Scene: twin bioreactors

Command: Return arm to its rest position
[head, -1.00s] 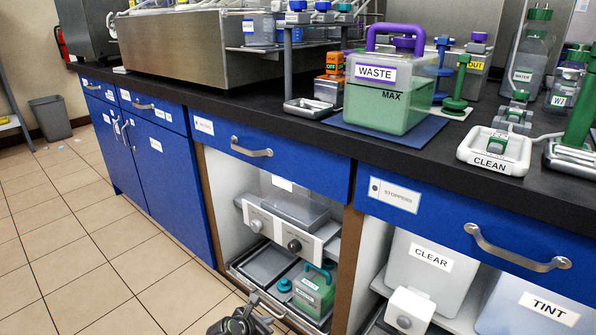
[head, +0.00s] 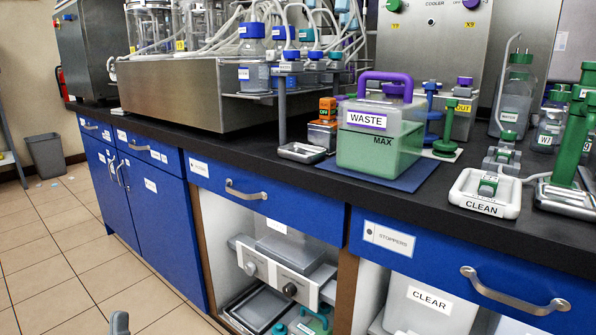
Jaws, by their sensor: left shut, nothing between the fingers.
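Only a small grey piece of my left gripper (head: 119,323) shows, at the bottom edge of the head view, left of centre. It is over the tiled floor, in front of the blue cabinets and apart from them. It is shut and holds nothing; the rest of it and its arm are cut off below the frame. My right gripper is out of view.
The blue cabinets (head: 160,210) carry a black counter (head: 235,150). A WASTE container (head: 378,152) with a purple handle stands on a blue mat (head: 415,178). A drawer handle (head: 515,293) juts out at right. Tiled floor (head: 50,260) at left is clear.

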